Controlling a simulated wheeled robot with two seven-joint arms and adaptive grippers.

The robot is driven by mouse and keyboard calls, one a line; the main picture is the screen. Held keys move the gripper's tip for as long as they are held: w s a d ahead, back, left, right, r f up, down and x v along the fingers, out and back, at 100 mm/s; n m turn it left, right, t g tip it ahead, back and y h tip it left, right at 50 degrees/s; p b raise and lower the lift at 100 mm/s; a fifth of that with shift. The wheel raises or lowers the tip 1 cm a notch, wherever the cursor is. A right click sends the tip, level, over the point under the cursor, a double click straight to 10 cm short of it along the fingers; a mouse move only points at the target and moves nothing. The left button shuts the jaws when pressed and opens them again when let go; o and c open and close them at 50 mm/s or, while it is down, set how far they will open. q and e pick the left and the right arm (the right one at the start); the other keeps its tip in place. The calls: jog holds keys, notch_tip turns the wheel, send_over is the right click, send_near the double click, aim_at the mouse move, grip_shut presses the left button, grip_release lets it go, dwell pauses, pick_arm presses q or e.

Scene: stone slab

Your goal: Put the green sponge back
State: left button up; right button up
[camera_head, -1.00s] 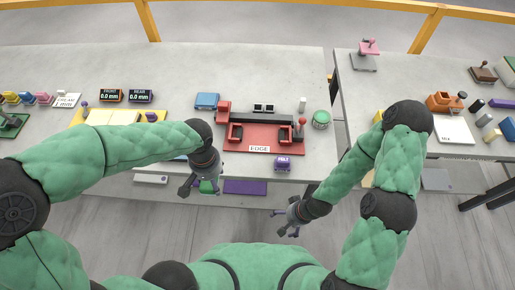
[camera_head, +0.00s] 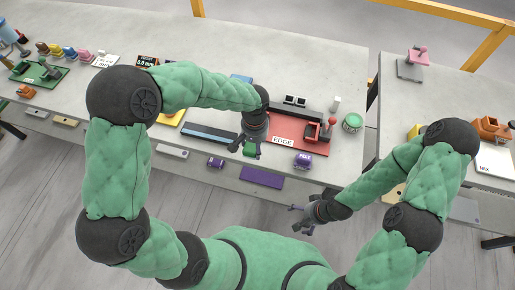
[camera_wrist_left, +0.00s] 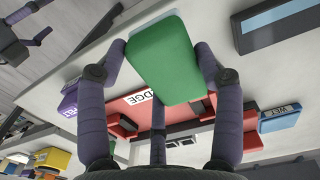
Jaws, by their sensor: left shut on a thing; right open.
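The green sponge (camera_wrist_left: 165,60) is a green block with a pale side edge. In the left wrist view it sits between the fingers of my left gripper, which is shut on it. In the head view the sponge (camera_head: 249,149) shows as a small green patch below my left gripper (camera_head: 246,148), over the front part of the slab near the red EDGE fixture. My right gripper (camera_head: 303,217) is open and empty, low in front of the slab's front edge.
The red EDGE fixture (camera_head: 290,123) is just right of my left gripper, with a purple FELT block (camera_head: 302,160) at its front. A long dark blue-topped bar (camera_head: 209,134) lies to the left. A round green-topped tin (camera_head: 352,123) stands right. A purple strip (camera_head: 262,177) lies at the front.

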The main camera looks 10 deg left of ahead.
pick_arm(q)
jog(key=shift+w+d+f, duration=0.2)
jog(key=shift+w+f, duration=0.65)
jog(key=shift+f, duration=0.2)
jog(key=shift+f+b, duration=0.5)
jog(key=shift+f, duration=1.05)
jog(key=o, duration=1.3)
jog(key=shift+f, duration=0.15)
jog(key=shift+w+r, duration=0.1)
jog(key=shift+r, duration=0.35)
notch_tip(320, 180, up, 12)
jog(key=shift+f+p, duration=0.25)
jog(key=shift+p, duration=1)
